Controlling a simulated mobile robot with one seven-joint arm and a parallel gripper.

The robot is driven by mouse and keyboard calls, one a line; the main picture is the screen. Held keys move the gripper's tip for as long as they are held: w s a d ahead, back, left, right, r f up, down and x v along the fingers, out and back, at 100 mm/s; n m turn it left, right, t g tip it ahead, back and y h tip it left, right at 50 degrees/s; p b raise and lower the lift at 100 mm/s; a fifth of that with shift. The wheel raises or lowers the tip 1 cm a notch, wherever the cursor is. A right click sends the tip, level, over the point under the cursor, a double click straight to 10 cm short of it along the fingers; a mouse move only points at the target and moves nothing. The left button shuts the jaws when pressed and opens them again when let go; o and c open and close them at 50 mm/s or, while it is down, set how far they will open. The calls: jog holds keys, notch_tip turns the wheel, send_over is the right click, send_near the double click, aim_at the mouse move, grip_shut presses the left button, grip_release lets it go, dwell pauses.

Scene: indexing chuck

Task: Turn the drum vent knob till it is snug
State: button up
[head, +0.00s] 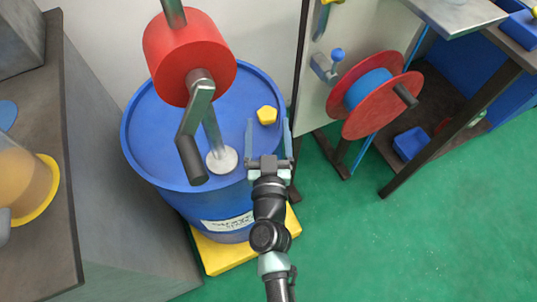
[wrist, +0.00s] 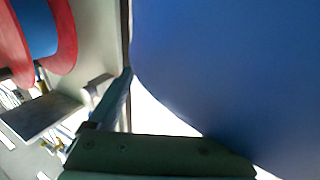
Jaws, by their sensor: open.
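In the head view the knob shows between the fingertips; I see no contact, and the height gap is hard to judge. In the wrist view the drum's blue surface (wrist: 230,70) fills the right side, one finger (wrist: 112,102) shows beside it, and the knob is not visible.
A red cylinder (head: 175,45) with a cranked handle (head: 190,130) stands over the lid, left of my gripper. A red and blue reel (head: 352,120) is mounted on a panel to the right. The drum stands on a yellow base (head: 215,256). Green floor at right front is clear.

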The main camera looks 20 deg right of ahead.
jog(key=v, duration=0.8)
jog(key=shift+s, duration=0.2)
jog(key=shift+a, duration=0.1)
